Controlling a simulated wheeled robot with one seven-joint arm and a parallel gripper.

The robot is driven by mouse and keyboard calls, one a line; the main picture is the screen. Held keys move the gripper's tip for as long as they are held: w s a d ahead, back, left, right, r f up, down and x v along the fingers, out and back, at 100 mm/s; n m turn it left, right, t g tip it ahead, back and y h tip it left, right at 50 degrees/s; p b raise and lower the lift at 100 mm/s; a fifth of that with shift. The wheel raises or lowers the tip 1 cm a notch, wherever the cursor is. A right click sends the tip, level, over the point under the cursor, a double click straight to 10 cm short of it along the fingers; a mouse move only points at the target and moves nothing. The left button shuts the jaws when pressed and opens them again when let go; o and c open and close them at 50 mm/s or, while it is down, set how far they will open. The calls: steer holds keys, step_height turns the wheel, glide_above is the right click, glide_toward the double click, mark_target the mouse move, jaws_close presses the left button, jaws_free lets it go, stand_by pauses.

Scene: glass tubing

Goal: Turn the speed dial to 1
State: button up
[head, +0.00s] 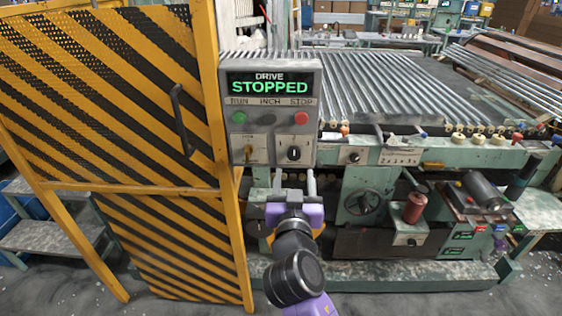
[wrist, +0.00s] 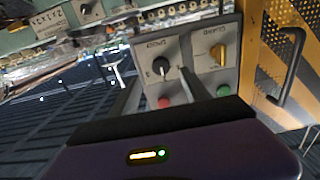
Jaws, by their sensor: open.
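The speed dial (head: 293,153) is a black round knob on a pale plate at the lower right of the grey control panel (head: 273,66). In the wrist view, where the panel appears upside down, the dial (wrist: 161,67) has a white mark, but its number is too small to read. My gripper (head: 294,172) is open, with its fingers pointing at the panel just below the dial in the head view. In the wrist view the dial appears between the fingertips of my gripper (wrist: 161,75). I cannot tell whether they touch it.
A yellow selector knob (head: 249,153) sits left of the dial. Above are a green button (head: 239,118) and a red button (head: 301,118); the display reads STOPPED. A striped yellow guard gate (head: 110,110) stands close left. Another small dial (head: 354,157) is on the machine to the right.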

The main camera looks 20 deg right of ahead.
mark_target(294, 156)
steer(key=p+x, duration=0.1)
steer(key=x, duration=0.6)
steer(key=shift+w, duration=0.2)
steer(key=shift+c, duration=0.4)
jaws_close()
steer(key=shift+n, duration=0.4)
steer(key=n, duration=0.4)
steer(key=shift+d+n, duration=0.1)
steer(key=shift+n, duration=0.2)
steer(key=n+p, duration=0.1)
steer(key=n, duration=0.5)
steer(key=shift+r+p, duration=0.1)
steer(key=shift+p, duration=0.2)
steer(key=shift+n, duration=0.4)
